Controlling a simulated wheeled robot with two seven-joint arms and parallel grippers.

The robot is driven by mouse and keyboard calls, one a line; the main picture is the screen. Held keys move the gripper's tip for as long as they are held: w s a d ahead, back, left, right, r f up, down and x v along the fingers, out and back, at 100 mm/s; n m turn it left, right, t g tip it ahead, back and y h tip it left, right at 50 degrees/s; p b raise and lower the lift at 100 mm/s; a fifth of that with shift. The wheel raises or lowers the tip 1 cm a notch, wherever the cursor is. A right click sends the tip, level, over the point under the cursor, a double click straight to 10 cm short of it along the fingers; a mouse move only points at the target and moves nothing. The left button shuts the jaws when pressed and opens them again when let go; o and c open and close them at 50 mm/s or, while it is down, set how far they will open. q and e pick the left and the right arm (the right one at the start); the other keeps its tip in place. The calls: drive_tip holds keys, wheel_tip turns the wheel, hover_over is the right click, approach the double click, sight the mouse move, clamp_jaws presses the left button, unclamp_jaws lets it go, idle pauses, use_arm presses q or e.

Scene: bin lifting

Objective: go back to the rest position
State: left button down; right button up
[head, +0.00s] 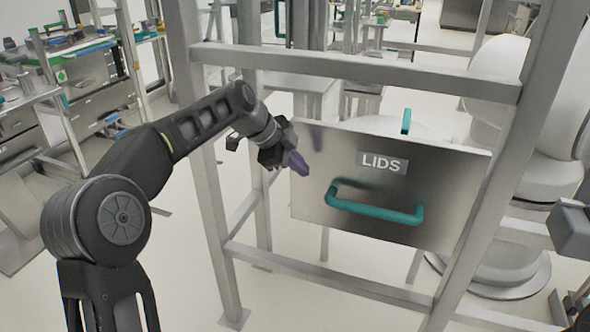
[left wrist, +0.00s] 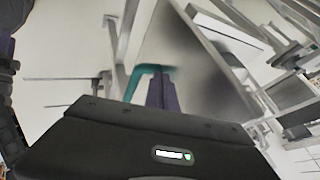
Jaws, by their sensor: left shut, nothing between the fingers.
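My left gripper (head: 297,163) is shut and empty, its purple fingertips together. In the head view it is near the upper left part of the metal bin front (head: 310,205), which has a LIDS label (head: 382,163) and a teal handle (head: 375,210). The fingertips are up and left of the handle; I cannot tell whether they touch the panel. In the left wrist view the purple fingers (left wrist: 162,92) show close together, with the teal handle (left wrist: 143,78) beside them. My right gripper is not clearly seen.
A grey metal frame (head: 360,72) stands around the bin, with posts at both sides and a low crossbar (head: 330,288). A second teal handle (head: 406,120) shows behind the panel. A cluttered workbench (head: 85,75) is at the far left. Pale floor is open at lower left.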

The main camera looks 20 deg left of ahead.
use_arm(q)
drive_tip(key=shift+s+r, duration=0.25)
drive_tip(key=shift+r, duration=0.05)
drive_tip(key=shift+f, duration=0.1)
drive_tip(key=s+d+f+n+g+p, duration=0.1)
drive_tip(key=s+d+f+n, duration=0.25)
drive_tip(key=f, duration=0.65)
drive_tip(key=s+d+f+n+g+p, duration=0.1)
drive_tip(key=s+d+f+n, duration=0.25)
drive_tip(key=f, duration=0.75)
drive_tip(key=s+d+f+n+g+p, duration=0.1)
drive_tip(key=s+d+f+n, duration=0.3)
drive_tip(key=f, duration=0.6)
drive_tip(key=s+d+f+n, duration=0.1)
drive_tip(key=s+f+n, duration=0.1)
drive_tip(key=s, duration=0.7)
drive_tip(key=s+d+f+n+g+p, duration=0.1)
drive_tip(key=s+d+f+n, duration=0.1)
drive_tip(key=s, duration=0.6)
drive_tip(key=s+d+f+n+g+p, duration=0.1)
drive_tip(key=s+d+f+n, duration=0.1)
drive_tip(key=s+f, duration=0.3)
drive_tip(key=s+n, duration=0.1)
drive_tip(key=s, duration=0.3)
drive_tip(key=shift+s+f+n, duration=0.3)
drive_tip(key=shift+f, duration=0.1)
